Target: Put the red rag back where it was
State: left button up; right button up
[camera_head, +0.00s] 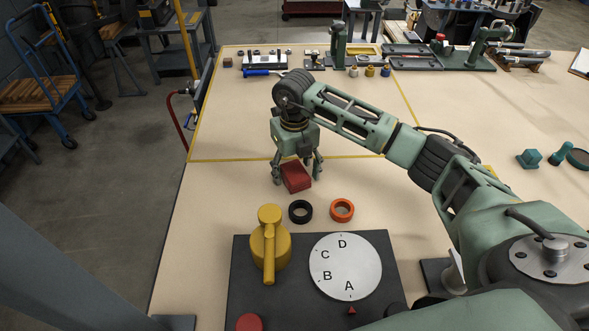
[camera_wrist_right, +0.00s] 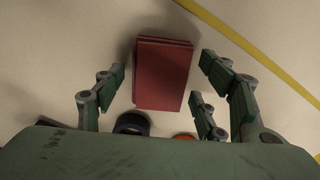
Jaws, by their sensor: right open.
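The red rag (camera_head: 296,177) is a folded, block-like red piece lying on the beige table, just in front of the yellow line. My right gripper (camera_head: 297,176) is above it, pointing down, with its fingers spread on either side. In the right wrist view the rag (camera_wrist_right: 163,74) lies between the open fingers of the right gripper (camera_wrist_right: 158,95), with gaps on both sides, so they do not appear to touch it. My left gripper is not in view.
A black ring (camera_head: 300,211) and an orange ring (camera_head: 342,210) lie close in front of the rag. A dark panel with a yellow lever (camera_head: 269,246) and a lettered white dial (camera_head: 345,268) stands nearer. A blue-handled tool (camera_head: 262,72) lies behind. Table left of the rag is clear.

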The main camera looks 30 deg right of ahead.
aim_at(295, 171)
jog(key=shift+r, duration=0.25)
jog(key=shift+w+r, duration=0.1)
jog(key=shift+r, duration=0.25)
notch_tip(295, 171, up, 11)
jog(key=b, duration=0.1)
jog(key=shift+b, duration=0.3)
jog(key=shift+d, duration=0.1)
